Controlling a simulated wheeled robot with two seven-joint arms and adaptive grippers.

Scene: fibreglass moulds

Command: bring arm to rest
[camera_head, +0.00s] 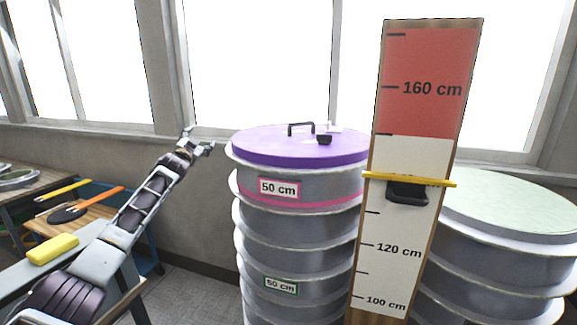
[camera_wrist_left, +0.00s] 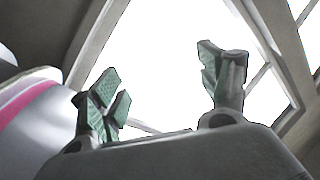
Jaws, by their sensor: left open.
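My left arm comes in from the lower left in the head view and reaches up and away. My left gripper (camera_head: 198,143) is at its end, raised in front of the wall below the windows, left of the purple-lidded mould stack. In the left wrist view its two green-padded fingers (camera_wrist_left: 163,90) stand wide apart with nothing between them. The left gripper is open and empty, apart from the stack. My right gripper is not in either view.
A stack of grey rings with a purple lid (camera_head: 270,148) stands centre. A height board (camera_head: 401,230) with a yellow slider (camera_head: 410,179) is right of it. A green-topped stack (camera_head: 515,205) is far right. A yellow block (camera_head: 53,248) and tools lie on benches at left.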

